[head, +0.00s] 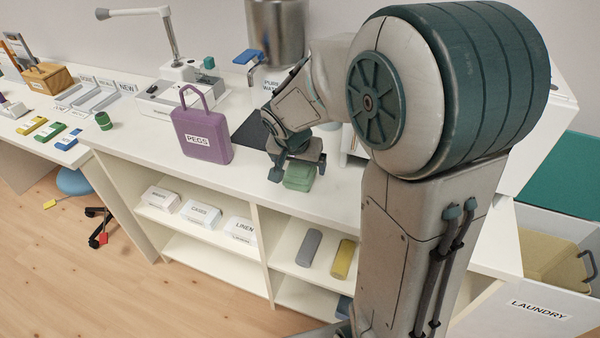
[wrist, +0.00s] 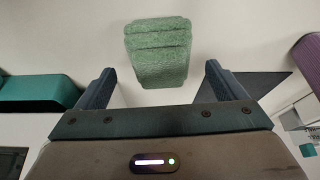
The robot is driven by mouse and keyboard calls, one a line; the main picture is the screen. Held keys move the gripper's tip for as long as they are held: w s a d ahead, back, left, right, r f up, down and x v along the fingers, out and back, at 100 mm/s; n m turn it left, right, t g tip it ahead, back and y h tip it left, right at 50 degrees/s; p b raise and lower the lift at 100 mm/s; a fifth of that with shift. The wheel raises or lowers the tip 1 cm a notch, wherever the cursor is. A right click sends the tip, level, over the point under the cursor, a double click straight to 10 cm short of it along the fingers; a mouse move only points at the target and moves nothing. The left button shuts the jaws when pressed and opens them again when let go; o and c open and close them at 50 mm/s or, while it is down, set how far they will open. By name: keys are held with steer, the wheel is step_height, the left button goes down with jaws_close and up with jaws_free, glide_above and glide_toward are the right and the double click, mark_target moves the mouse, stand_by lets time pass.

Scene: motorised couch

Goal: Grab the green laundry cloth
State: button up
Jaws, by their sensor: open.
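The green laundry cloth (head: 300,176) lies folded on the white counter, near its front edge. In the wrist view the cloth (wrist: 158,52) shows as a textured, layered bundle lying just beyond the fingertips, between their lines. My gripper (head: 296,172) is right at the cloth in the head view, with its fingers beside or above it; I cannot tell the exact height. In the wrist view my gripper (wrist: 158,78) is open, with one finger to each side and nothing held between them.
A purple PEGS bag (head: 203,140) stands on the counter left of the cloth. A dark flat panel (head: 252,130) lies behind it. Shelves below hold white boxes (head: 200,214) and rolls (head: 343,260). A LAUNDRY bin (head: 540,308) stands at right. Counter front left of the cloth is clear.

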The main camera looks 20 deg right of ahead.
mark_target(299, 166)
steer(key=shift+x, duration=1.8)
steer(key=shift+a, duration=0.1)
steer(key=c, duration=1.1)
